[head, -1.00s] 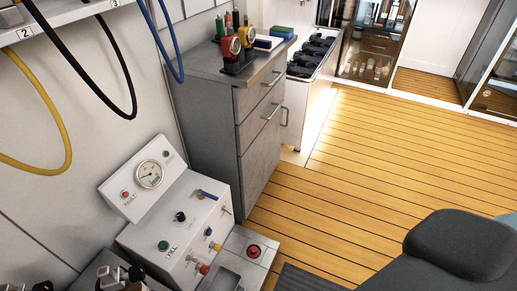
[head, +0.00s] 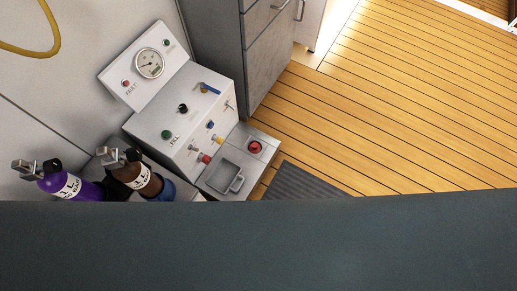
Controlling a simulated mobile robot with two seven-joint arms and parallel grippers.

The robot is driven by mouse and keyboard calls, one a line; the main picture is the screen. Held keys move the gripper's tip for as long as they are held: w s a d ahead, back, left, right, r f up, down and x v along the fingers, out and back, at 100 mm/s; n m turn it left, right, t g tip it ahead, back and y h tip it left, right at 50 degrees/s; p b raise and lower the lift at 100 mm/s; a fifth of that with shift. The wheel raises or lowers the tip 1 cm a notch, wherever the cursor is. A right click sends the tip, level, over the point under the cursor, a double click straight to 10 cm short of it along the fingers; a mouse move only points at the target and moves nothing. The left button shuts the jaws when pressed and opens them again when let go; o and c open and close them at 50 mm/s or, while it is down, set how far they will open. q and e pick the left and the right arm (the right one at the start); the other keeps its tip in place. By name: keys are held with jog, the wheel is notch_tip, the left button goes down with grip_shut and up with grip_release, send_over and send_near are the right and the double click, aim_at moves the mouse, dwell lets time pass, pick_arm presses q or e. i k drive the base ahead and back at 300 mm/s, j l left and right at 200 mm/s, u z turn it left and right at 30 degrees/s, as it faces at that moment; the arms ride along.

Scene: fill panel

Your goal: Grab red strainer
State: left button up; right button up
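No item that I can clearly identify as a red strainer shows in the head view. Small red parts are on the grey fill panel (head: 165,112): a red fitting (head: 204,158) on its front, beside a yellow fitting (head: 217,140), and a red round button (head: 255,147) on the lower box at its right. I cannot tell whether any of these is the strainer. Neither of my grippers is in view.
A purple cylinder (head: 66,186) and a brown one (head: 140,180) stand left of the panel. A grey cabinet (head: 225,45) stands behind it. A large dark smooth surface fills the bottom. Wooden floor (head: 400,110) at right is clear.

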aim_at(254, 147)
jog(key=i+l+z, duration=0.1)
jog(key=l+z, duration=0.2)
jog(key=i+l+z, duration=0.1)
jog(key=z, duration=0.2)
jog(key=i+z, duration=0.3)
jog(key=i+j, duration=0.05)
jog(key=i, duration=0.05)
